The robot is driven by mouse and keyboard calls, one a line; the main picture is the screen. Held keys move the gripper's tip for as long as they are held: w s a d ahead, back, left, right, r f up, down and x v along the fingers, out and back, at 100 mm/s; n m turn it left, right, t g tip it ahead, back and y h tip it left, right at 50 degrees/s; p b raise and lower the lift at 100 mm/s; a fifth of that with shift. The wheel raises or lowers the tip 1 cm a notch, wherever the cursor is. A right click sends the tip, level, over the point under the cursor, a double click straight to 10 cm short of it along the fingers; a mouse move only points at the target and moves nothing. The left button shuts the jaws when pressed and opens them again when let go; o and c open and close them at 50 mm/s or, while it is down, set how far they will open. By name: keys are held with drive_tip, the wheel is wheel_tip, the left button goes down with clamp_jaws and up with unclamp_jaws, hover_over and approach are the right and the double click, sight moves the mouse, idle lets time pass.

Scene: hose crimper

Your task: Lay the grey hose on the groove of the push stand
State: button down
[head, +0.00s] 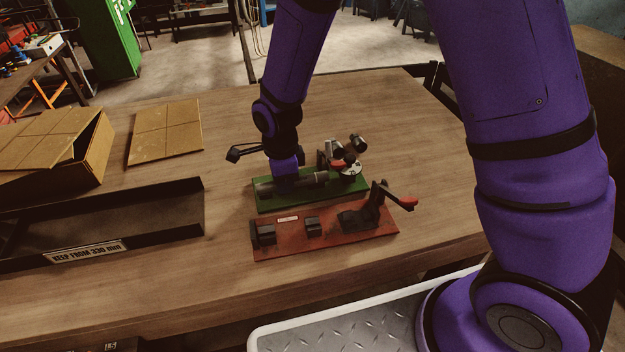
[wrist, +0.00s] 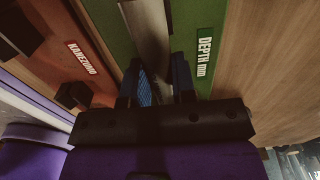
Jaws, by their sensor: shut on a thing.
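A grey hose (head: 319,178) lies lengthwise over a green stand (head: 266,206), low and roughly level. My gripper (head: 285,186) comes down from above and is shut around the hose. In the wrist view the hose (wrist: 148,30) runs between the two blue-padded fingers (wrist: 162,90), above the green base with its "DEPTH mm" label. The gripper hides part of the hose and what lies under it, so I cannot tell whether the hose touches a groove. A red stand (head: 287,238) with dark blocks and a red-tipped lever (head: 408,203) stands in front. No label names either as the push stand.
A metal fixture (head: 345,155) stands at the right end of the green stand. A black tray (head: 150,220) and cardboard boxes (head: 70,145) are on the left. The right side of the wooden table (head: 425,150) is clear.

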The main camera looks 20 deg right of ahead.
drive_tip(key=shift+a, duration=0.35)
drive_tip(key=shift+r, duration=0.1)
drive_tip(key=shift+r, duration=3.4)
